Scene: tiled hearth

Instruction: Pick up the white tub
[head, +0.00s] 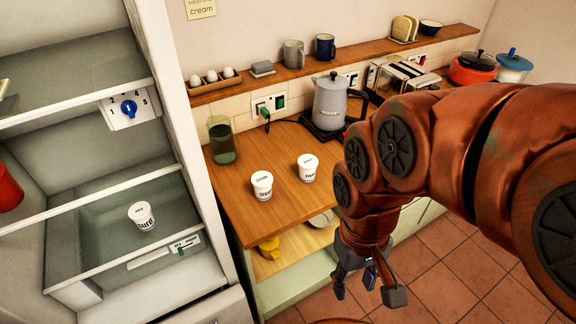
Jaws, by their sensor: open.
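Three white tubs with dark lettering show in the head view. One tub (262,186) stands upright on the wooden counter (240,205). A second tub (308,168) stands upright to its right on the same counter. A third tub (142,215) is inside the open fridge at left, in its lower glassy compartment; its label seems to read "curd". The labels on the counter tubs are too small to read surely. My gripper (367,288) hangs open and empty in front of the counter, below and right of the counter tubs and apart from them.
A shelf below holds a yellow object (269,247) and a plate (320,219). The fridge wall (196,140) edges the counter's left. My arm hides the counter's right part.

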